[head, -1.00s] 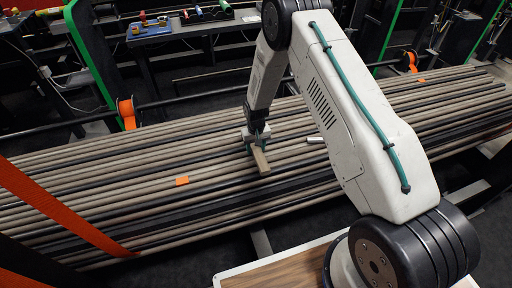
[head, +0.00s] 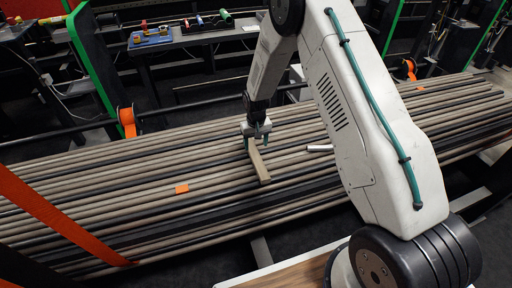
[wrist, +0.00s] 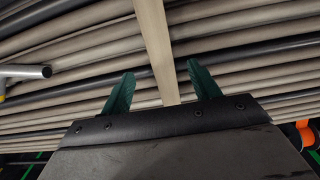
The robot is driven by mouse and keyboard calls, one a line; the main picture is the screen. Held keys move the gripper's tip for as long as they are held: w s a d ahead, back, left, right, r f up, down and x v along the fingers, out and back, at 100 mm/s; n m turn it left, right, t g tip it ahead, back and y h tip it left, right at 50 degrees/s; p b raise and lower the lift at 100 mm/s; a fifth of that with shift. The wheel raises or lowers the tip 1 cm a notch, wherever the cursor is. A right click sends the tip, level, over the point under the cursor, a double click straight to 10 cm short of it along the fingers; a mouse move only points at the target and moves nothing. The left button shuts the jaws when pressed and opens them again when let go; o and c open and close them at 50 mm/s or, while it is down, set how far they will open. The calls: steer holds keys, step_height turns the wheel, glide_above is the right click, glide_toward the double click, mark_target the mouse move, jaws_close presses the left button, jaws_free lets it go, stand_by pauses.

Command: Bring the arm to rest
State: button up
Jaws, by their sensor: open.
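My gripper (head: 256,137) is at the end of my white arm, low over the bundle of long tan and black pipes (head: 110,205). In the wrist view its two green fingers (wrist: 158,95) are spread apart. A flat tan strip (head: 259,162) lies across the pipes. In the wrist view the strip (wrist: 153,40) runs between the fingers with a gap on either side, so they do not grip it. Whether the fingertips touch the pipes cannot be told.
A short silvery tube (head: 320,148) lies on the pipes right of my gripper. An orange tag (head: 182,189) lies on the pipes and an orange strap (head: 60,220) crosses them at left. A workbench with tools (head: 190,38) stands behind. The space above the pipes at left is clear.

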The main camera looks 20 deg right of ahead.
stand_by(0.4)
steer(key=shift+g, duration=0.8)
steer(key=s, duration=0.4)
steer(key=shift+s+d+f, duration=0.1)
steer(key=shift+s+f, duration=0.05)
steer(key=shift+f, duration=0.1)
steer(key=s+d+r+g, duration=0.1)
steer(key=s+r, duration=0.9)
steer(key=r, duration=0.4)
steer(key=s+d+r+g, duration=0.1)
steer(key=s+r, duration=0.9)
steer(key=r, duration=0.5)
steer(key=s+r+t, duration=0.4)
steer(key=s+r, duration=0.8)
steer(key=s, duration=0.5)
steer(key=shift+s+d+r+t, duration=0.25)
steer(key=shift+d+r+t, duration=0.05)
steer(key=shift+d+t, duration=0.15)
